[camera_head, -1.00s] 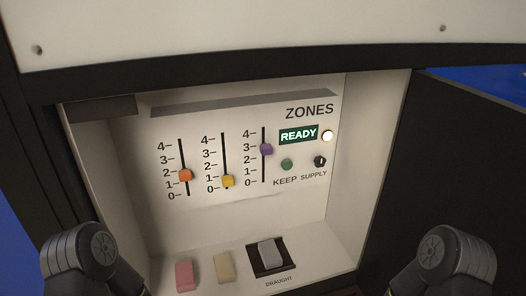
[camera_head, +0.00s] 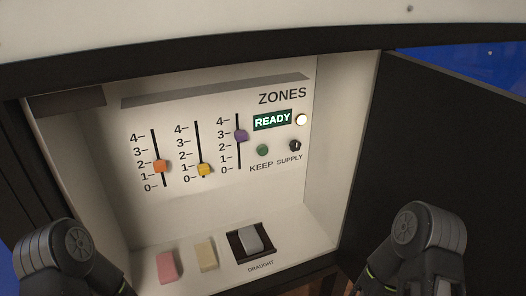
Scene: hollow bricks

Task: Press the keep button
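The round green KEEP button (camera_head: 262,150) is on the white panel (camera_head: 220,205) inside the open cabinet, right of the sliders and above its KEEP label. A green READY sign (camera_head: 272,120) is lit above it, with a glowing white lamp (camera_head: 301,119) beside the sign. The black SUPPLY knob (camera_head: 295,145) is just right of the button. My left arm shows at the lower left and my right arm at the lower right, both well below and apart from the button. Neither arm's gripper fingers show in the frame.
Orange (camera_head: 161,166), yellow (camera_head: 204,170) and purple (camera_head: 241,135) slider knobs stand left of the button. A pink block (camera_head: 168,267), a cream block (camera_head: 206,255) and a grey block in the black DRAUGHT recess (camera_head: 236,247) are on the ledge. An open dark door (camera_head: 450,150) is at the right.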

